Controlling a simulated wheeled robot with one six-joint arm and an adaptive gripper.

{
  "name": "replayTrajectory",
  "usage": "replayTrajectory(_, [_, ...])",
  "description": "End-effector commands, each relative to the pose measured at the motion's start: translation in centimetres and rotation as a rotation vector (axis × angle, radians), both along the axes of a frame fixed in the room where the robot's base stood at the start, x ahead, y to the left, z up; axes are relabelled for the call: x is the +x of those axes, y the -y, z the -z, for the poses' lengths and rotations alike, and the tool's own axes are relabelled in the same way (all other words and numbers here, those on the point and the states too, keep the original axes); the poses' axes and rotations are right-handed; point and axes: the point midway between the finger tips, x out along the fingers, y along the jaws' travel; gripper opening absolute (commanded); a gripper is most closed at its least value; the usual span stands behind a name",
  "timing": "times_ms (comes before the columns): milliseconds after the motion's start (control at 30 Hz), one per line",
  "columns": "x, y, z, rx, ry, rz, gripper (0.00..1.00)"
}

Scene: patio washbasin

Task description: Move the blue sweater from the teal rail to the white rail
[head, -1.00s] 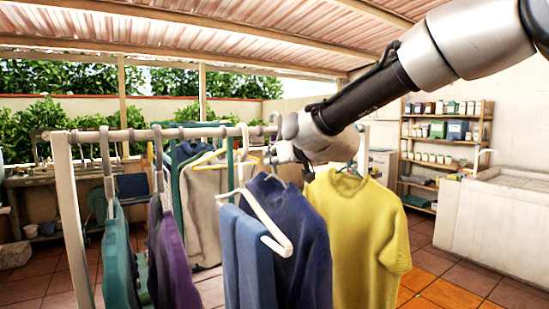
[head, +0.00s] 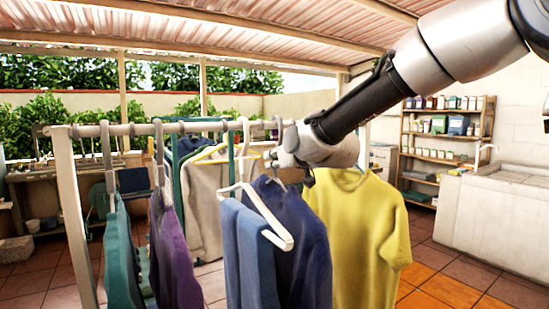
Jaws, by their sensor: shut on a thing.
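The dark blue sweater (head: 305,240) hangs at the front right of the white rail (head: 73,205), between light blue trousers (head: 245,250) and a yellow sweater (head: 362,240). My gripper (head: 277,160) is just above its collar, shut on its hanger, mostly hidden behind the fingers. A hook shows above my gripper by the white rail's bar; I cannot tell whether it rests on the bar. The teal rail (head: 177,190) stands behind the white one, with a beige garment (head: 205,210) and a dark garment on it.
Teal (head: 117,250) and purple (head: 172,250) garments hang at the left of the white rail. The trousers' white hanger (head: 265,215) juts forward close to the blue sweater. A shelf (head: 440,150) and a basin (head: 490,225) stand at the right, with open tiled floor before them.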

Motion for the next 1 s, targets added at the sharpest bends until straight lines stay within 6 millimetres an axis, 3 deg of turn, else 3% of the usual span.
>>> replayTrajectory(200, [0.0,0.0,-0.1,0.001,0.003,0.0,0.0])
replayTrajectory(233, [0.0,0.0,-0.1,0.001,0.003,0.0,0.18])
replayTrajectory(333, [0.0,0.0,-0.1,0.001,0.003,0.0,0.37])
replayTrajectory(367, [0.0,0.0,-0.1,0.001,0.003,0.0,0.38])
replayTrajectory(667, [-0.1,0.1,0.0,-0.001,-0.001,0.0,0.38])
replayTrajectory(1000, [-3.5,2.4,-0.1,0.0,0.002,0.0,0.38])
